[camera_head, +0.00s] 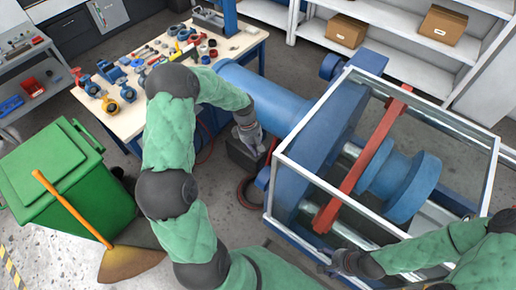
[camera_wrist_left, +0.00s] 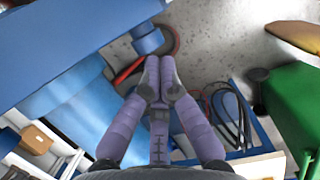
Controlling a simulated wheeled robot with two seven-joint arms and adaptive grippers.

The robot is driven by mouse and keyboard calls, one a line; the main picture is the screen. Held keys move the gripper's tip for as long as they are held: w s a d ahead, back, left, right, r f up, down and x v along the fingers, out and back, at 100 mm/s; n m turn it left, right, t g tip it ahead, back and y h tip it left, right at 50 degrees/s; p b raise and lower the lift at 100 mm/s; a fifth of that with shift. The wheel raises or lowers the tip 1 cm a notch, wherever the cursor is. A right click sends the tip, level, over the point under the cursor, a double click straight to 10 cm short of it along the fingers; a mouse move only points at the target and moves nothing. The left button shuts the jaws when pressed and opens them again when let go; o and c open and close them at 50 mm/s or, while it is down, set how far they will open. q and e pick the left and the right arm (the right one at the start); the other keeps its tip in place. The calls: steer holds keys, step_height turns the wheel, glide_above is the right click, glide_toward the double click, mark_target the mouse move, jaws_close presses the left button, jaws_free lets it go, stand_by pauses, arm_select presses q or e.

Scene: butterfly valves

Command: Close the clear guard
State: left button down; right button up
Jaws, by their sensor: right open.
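The clear guard (camera_head: 385,202) is a see-through box with a pale metal frame at the right of the head view. It stands around a red bar (camera_head: 362,160) and blue round flanges (camera_head: 402,185). I cannot tell how far it is closed. My right gripper (camera_head: 340,262) is open at the guard's lower front edge; whether it touches the frame is unclear. My left gripper (camera_head: 248,135) is beside the blue cylinder, left of and apart from the guard. In the left wrist view its fingers (camera_wrist_left: 160,75) are together, with nothing seen between them.
A blue cylinder (camera_head: 285,92) joins the machine on its left. A workbench (camera_head: 130,118) with tools and valve parts stands at the upper left. A green bin (camera_head: 65,180) and a broom (camera_head: 72,207) stand at the left. Shelves with cardboard boxes (camera_head: 443,25) line the back.

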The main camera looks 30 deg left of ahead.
arm_select(q)
steer(key=d+f+p, duration=0.1)
steer(key=d+f, duration=0.4)
steer(key=f, duration=0.1)
steer(key=shift+s+d+f, duration=0.15)
steer(key=shift+d+f, duration=0.15)
steer(key=shift+f, duration=0.05)
arm_select(e)
steer(key=shift+r, duration=0.55)
arm_select(q)
steer(key=shift+d, duration=0.1)
